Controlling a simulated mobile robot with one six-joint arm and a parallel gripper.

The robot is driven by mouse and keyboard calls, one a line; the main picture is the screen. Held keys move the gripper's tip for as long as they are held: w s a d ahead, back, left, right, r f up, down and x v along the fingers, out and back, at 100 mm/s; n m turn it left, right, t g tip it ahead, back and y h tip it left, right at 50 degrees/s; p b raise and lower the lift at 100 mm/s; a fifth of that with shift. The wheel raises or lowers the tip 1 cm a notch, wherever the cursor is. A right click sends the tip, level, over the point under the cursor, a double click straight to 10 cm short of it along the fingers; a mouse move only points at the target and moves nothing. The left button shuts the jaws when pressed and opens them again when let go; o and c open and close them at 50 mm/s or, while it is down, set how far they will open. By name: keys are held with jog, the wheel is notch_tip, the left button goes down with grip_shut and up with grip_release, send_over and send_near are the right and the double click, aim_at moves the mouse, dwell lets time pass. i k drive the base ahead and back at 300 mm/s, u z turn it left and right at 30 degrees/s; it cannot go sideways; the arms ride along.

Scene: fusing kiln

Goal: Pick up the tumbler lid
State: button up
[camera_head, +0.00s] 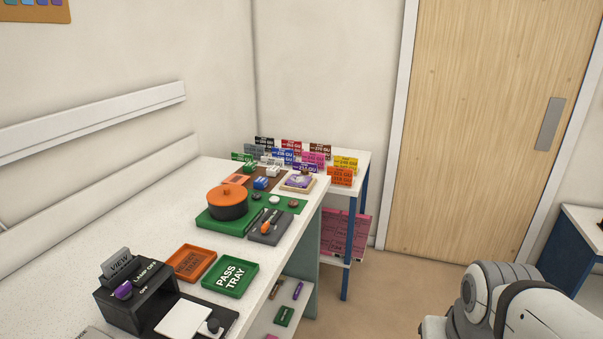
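A dark round pot-like vessel (229,211) stands on a green mat (210,222) on the white counter. An orange lid (227,195) with a small knob on top sits on it; this looks like the tumbler lid. The lid covers the vessel's mouth, so the inside is hidden. My gripper is not in view. Only pale grey and white links of my arm show at the lower right, well apart from the lid.
A grey tray with tools (270,238) lies right of the vessel. An orange tray (190,262), a green pass tray (230,277) and a black lamp box (136,296) stand nearer. Upright coloured cards (312,158) crowd the far end. The left counter is clear.

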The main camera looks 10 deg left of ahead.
aim_at(224, 195)
jog(key=z, duration=0.05)
jog(key=i, duration=1.45)
jog(key=u, duration=0.6)
jog(key=i, duration=0.35)
jog(key=u, duration=0.5)
jog(key=k, duration=0.75)
jog(key=u, duration=0.2)
jog(key=i, duration=0.8)
jog(key=z, duration=0.15)
